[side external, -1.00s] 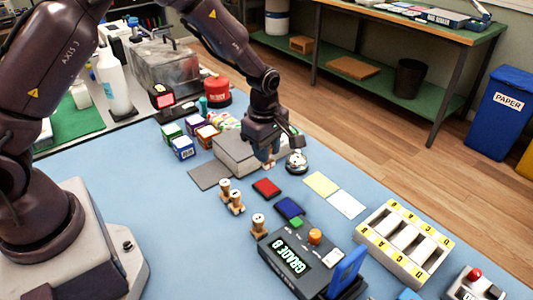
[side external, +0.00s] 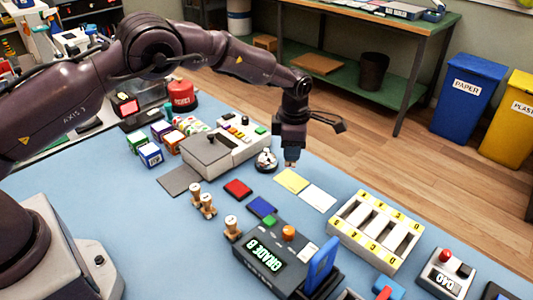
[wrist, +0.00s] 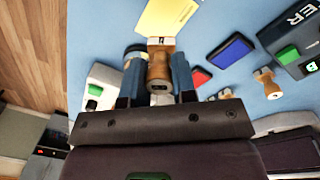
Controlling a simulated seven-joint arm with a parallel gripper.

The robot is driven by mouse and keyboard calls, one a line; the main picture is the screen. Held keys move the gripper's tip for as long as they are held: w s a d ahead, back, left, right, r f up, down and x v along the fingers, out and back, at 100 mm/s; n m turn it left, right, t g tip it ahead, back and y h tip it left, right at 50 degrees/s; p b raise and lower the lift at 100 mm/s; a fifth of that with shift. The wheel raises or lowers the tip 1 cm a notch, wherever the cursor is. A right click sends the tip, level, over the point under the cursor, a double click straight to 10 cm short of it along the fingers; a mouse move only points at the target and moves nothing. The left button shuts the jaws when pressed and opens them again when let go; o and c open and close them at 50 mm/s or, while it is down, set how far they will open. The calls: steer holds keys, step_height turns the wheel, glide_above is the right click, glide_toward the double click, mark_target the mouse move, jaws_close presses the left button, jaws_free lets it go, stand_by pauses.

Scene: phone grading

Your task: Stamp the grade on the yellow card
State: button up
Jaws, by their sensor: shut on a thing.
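My gripper (side external: 291,157) is shut on a wooden stamp (wrist: 159,68), held between its two fingers (wrist: 158,82) in the wrist view. The stamp's end has a small dark mark that I cannot read for certain. The yellow card (side external: 291,180) lies flat on the blue table, just below my gripper in the side view. The yellow card also shows at the top of the wrist view (wrist: 168,15), just beyond the stamp. The stamp appears to be above the table; the exact gap is unclear.
A white card (side external: 318,197) lies beside the yellow one. A red pad (side external: 237,189), a blue pad (side external: 262,207) and standing stamps (side external: 207,204) are nearby. A bell (side external: 265,161) stands close left of my gripper. A dark box (side external: 270,252) reads "GRADE B". A slotted tray (side external: 375,231) stands at right.

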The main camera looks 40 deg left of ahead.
mark_target(292, 166)
steer(key=shift+w+d+r+n, duration=0.15)
steer(key=shift+w+r+n, duration=0.15)
steer(key=shift+r+n, duration=0.3)
steer(key=shift+s+n, duration=0.15)
steer(key=shift+n, duration=0.45)
steer(key=shift+f, duration=2.95)
steer(key=shift+f, duration=0.6)
steer(key=shift+r, duration=3.55)
